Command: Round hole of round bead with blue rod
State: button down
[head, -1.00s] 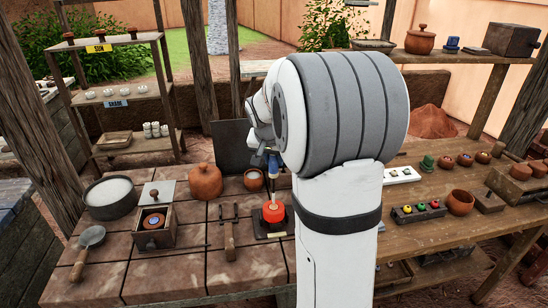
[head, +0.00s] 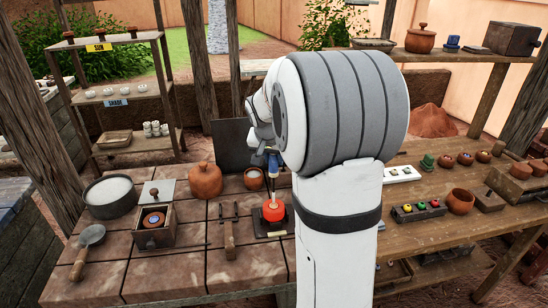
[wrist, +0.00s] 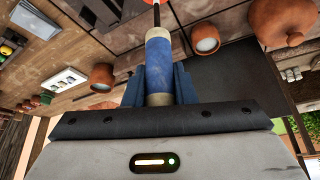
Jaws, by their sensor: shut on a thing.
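My gripper (head: 266,144) is shut on the blue rod (head: 273,163), a blue handle with a thin metal shaft. In the wrist view the rod (wrist: 159,68) stands between the blue fingers of my gripper (wrist: 159,85). The rod is upright with its shaft pointing down. The round bead (head: 274,212) is orange-red and sits on a dark stand on the brick-topped bench. The shaft's lower end is at the bead's top, about its middle. I cannot tell how deep it reaches. The bead's edge (wrist: 152,2) shows at the top of the wrist view.
A wooden clamp-like tool (head: 229,232) stands left of the bead. A small cup of white material (head: 254,179) and a lidded clay pot (head: 205,180) are behind. A wooden box (head: 153,226) is further left.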

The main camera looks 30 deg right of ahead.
aim_at(276, 166)
jog(key=shift+f+b, duration=1.5)
jog(key=shift+w+a+b, duration=0.15)
jog(key=shift+a+b, duration=0.2)
jog(key=shift+b, duration=0.2)
dwell(1.5)
jog(key=shift+s+b, duration=0.3)
jog(key=shift+b, duration=0.05)
dwell(0.4)
jog(key=shift+s+d+b, duration=0.2)
jog(key=shift+d+b, duration=0.1)
jog(key=shift+w+d, duration=0.25)
jog(key=shift+d, duration=0.15)
dwell(0.8)
jog(key=shift+w+b, duration=0.3)
jog(key=shift+b, duration=0.1)
jog(key=shift+w+a, duration=0.15)
jog(key=shift+a, duration=0.1)
dwell(0.6)
jog(key=shift+s+a+b, duration=0.25)
jog(key=shift+a+b, duration=0.2)
jog(key=shift+b, duration=0.25)
